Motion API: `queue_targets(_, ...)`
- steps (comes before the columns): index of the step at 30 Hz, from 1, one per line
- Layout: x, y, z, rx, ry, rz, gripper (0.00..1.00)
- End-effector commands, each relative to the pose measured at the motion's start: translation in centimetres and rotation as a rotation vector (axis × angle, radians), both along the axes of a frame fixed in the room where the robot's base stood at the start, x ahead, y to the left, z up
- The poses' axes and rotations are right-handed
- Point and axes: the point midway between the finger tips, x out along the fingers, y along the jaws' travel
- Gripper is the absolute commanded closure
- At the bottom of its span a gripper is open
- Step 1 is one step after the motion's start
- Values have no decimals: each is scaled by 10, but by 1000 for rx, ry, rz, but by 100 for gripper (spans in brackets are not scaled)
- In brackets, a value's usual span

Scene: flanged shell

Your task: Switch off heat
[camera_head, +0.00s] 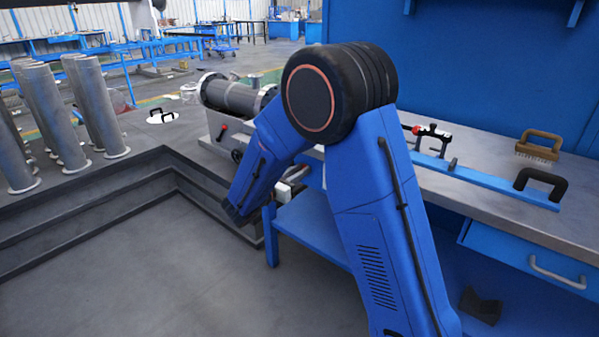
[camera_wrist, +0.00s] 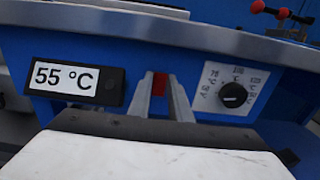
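In the wrist view, a blue panel under the bench edge carries a black-framed display (camera_wrist: 75,80) reading 55 °C. To its right is a small red switch (camera_wrist: 160,84), then a black dial knob (camera_wrist: 233,94) on a white scale plate. My gripper (camera_wrist: 160,88) points at the panel, its two grey fingers apart with the red switch visible between their tips. No held object shows. I cannot tell whether the fingertips touch the panel or the switch.
A brush (camera_head: 539,145), a black handle (camera_head: 541,183) and a red-tipped clamp (camera_head: 431,134) are to the right. Grey cylinders (camera_head: 95,105) stand at left. The floor in front is clear.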

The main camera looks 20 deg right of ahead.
Motion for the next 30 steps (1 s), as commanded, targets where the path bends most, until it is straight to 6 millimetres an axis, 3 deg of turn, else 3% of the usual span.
queue_targets(2,0,0,0,0,0,0,100)
queue_targets(8,0,0,-1,-11,-5,0,100)
queue_targets(30,-1,1,-13,-296,-214,0,100)
